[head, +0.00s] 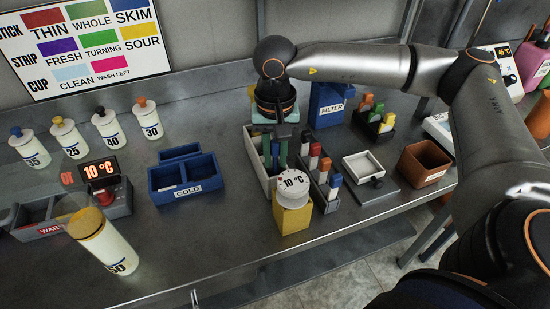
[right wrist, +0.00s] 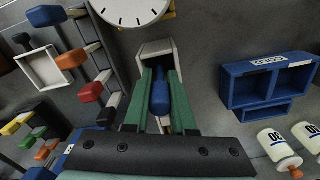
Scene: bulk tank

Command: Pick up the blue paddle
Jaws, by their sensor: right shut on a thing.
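My right gripper (head: 275,153) points down into a grey open-topped holder (head: 256,168) on the steel counter. In the right wrist view, its two green fingers (right wrist: 160,78) stand on either side of the blue paddle (right wrist: 159,95) and are shut on it. The paddle's rounded blue handle shows between the fingers; its lower part is hidden inside the holder. In the head view my wrist and fingers cover most of the paddle. My left gripper is not in view.
A black rack of coloured handles (head: 322,189) stands just right. A blue COLD bin (head: 186,178) is to the left, with clear counter between. A blue FILTER box (head: 327,105) stands behind.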

